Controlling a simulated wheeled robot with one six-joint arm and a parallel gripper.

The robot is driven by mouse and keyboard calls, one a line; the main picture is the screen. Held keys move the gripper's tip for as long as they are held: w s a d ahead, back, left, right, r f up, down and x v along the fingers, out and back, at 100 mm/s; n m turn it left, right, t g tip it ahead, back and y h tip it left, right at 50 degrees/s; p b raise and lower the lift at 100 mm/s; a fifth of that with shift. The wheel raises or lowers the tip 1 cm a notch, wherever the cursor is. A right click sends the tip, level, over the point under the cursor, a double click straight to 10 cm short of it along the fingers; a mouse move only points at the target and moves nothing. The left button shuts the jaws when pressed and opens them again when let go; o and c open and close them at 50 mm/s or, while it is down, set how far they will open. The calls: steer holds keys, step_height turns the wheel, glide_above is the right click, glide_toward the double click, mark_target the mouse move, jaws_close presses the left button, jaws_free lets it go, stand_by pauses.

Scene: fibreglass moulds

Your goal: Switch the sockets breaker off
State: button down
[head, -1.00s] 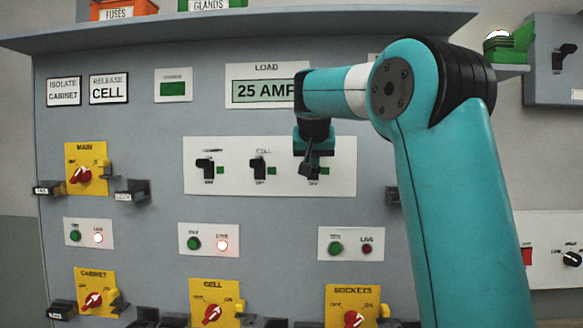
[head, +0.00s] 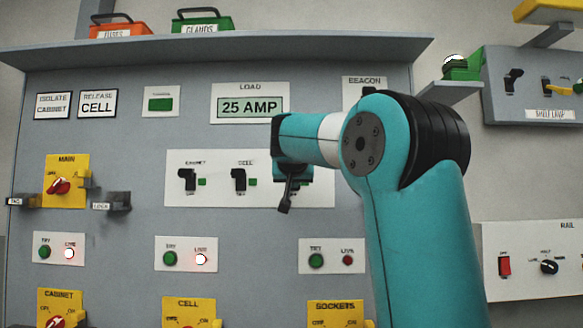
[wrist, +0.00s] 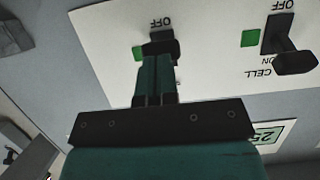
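The breaker plate (head: 218,192) is white and carries a row of black toggle breakers. The cabinet breaker (head: 186,179) and cell breaker (head: 239,180) show beside green squares. My gripper (head: 285,200) is in front of the third breaker position, to the right of cell, and hides it in the head view. In the upside-down wrist view, my shut fingers (wrist: 158,75) are at this black breaker (wrist: 162,46), below its OFF label in the picture. They overlap its lever, so touch and exact lever position cannot be told. The cell breaker (wrist: 285,45) has its lever towards ON.
Below are lamp plates; the cell live lamp (head: 200,259) glows, the sockets live lamp (head: 347,260) is dull red. A yellow sockets switch (head: 337,314) is at the bottom. Black holders (head: 112,201) stick out at left. A shelf (head: 220,47) juts out above.

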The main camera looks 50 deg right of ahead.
steer(key=shift+f, duration=0.1)
stand_by(0.3)
steer(key=shift+r+p, duration=0.6)
steer(key=shift+r, duration=0.15)
